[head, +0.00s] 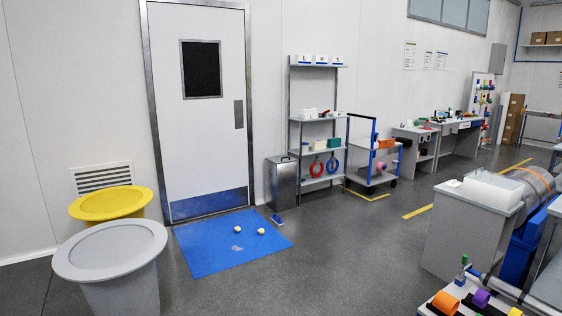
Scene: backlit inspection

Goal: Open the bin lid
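A grey metal bin (282,184) stands on the floor against the wall, between the door and the shelf rack. Its lid (281,159) lies flat on top and looks shut. A small blue piece, perhaps a pedal (277,219), is at the foot of its front. The bin is some distance away and its inside is hidden. Neither of my grippers shows in the head view.
A blue mat (210,256) with small pale lumps lies before the white door (203,100). Round-topped yellow (110,202) and grey (111,250) tubs stand at left. A shelf rack (319,74) is right of the bin. Grey floor (340,260) is clear in the middle.

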